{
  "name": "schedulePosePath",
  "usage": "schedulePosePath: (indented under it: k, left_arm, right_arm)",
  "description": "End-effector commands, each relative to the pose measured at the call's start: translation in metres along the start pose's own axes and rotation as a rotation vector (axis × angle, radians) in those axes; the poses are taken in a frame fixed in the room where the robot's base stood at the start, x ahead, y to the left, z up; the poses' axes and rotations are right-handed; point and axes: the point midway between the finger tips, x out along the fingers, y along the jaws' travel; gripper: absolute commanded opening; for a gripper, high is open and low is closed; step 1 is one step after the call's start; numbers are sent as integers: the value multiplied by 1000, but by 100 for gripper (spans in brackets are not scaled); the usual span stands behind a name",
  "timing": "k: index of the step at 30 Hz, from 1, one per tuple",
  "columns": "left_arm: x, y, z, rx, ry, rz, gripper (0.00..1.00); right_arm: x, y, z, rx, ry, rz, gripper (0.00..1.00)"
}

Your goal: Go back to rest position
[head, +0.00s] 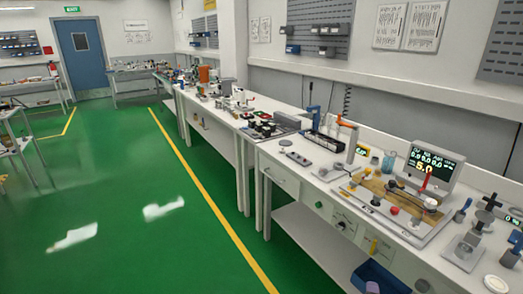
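Neither of my grippers shows in the head view, and no part of my arms can be made out. I cannot see whether the grippers are open or shut, or whether they hold anything. The task names no object. No anaesthesia cart is recognisable; the view shows a workshop room with long workbenches.
A white workbench (283,181) runs along the right wall. It carries a lit display (433,171), a wooden board with small parts (385,195) and an orange-topped stand (352,145). A blue bin (380,278) sits below. Green floor (110,200) on the left is open, with a yellow line (205,190).

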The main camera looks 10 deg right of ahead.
Motion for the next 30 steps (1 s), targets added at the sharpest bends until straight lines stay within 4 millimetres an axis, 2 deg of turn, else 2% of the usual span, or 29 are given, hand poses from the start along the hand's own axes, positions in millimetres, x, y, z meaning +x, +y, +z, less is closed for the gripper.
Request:
schedulePosePath:
  k: [4, 8, 9, 12, 14, 15, 17, 21, 23, 27, 30]
  left_arm:
    - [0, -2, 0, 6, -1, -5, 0]
    - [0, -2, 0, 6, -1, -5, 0]
    - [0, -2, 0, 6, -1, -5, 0]
    - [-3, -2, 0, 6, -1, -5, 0]
    - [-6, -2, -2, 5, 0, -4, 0]
    - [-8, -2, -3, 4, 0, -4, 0]
    - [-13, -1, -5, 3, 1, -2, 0]
    - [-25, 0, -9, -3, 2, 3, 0]
    - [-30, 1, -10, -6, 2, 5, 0]
    - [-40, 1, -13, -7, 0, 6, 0]
    - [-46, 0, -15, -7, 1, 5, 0]
  right_arm:
    - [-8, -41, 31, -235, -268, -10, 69]
    - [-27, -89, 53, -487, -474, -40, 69]
    - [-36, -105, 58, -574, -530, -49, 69]
    - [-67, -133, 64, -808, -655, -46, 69]
    - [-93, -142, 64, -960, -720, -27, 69]
    - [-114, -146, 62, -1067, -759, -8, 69]
    - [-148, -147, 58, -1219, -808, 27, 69]
    - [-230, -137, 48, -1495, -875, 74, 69]
    - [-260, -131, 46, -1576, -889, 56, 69]
    - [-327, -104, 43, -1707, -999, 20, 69]
    - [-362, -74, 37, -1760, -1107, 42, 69]
